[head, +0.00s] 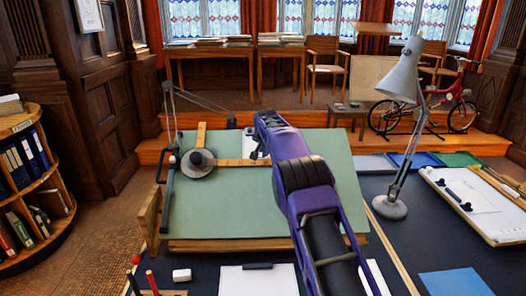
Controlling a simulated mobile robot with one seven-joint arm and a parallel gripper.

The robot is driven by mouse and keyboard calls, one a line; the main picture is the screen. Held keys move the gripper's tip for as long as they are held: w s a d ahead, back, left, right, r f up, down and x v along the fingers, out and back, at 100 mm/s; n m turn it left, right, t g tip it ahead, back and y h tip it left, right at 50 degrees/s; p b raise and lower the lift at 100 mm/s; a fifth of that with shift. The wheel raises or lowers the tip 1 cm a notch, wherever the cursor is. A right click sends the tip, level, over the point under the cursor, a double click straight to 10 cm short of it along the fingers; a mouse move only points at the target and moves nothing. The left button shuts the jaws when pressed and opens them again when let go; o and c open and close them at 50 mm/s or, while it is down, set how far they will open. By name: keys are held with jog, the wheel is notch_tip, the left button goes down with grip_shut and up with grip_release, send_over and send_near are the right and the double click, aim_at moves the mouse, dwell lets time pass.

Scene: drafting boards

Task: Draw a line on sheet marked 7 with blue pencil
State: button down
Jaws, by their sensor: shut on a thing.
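My purple arm reaches from the bottom edge up over a tilted green drafting board (225,210). The arm's own links hide its gripper, so I see neither the jaws nor what they hold. No blue pencil can be made out. A small part of a white sheet (250,143) shows on the board, just left of the arm's far end, with something dark on it. The arm covers the rest of it. Another white sheet (258,283) with a black bar at its top lies in front of the board. I cannot read a 7 on any sheet.
A drafting arm with a round head (198,163) sits on the board's left. A grey lamp (390,207) stands to its right. Upright sticks, one red (152,282), and a white block (181,275) are at front left. A white board (490,220) and blue sheet (455,282) lie right.

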jog(key=shift+d, duration=0.4)
jog(key=shift+d, duration=0.35)
jog(key=shift+d, duration=0.7)
dwell(0.8)
jog(key=shift+d, duration=0.35)
jog(key=shift+d, duration=0.65)
dwell(0.6)
jog(key=shift+d, duration=0.35)
jog(key=shift+d, duration=0.7)
dwell(0.5)
jog(key=shift+d, duration=0.3)
jog(key=shift+d, duration=0.6)
dwell(0.6)
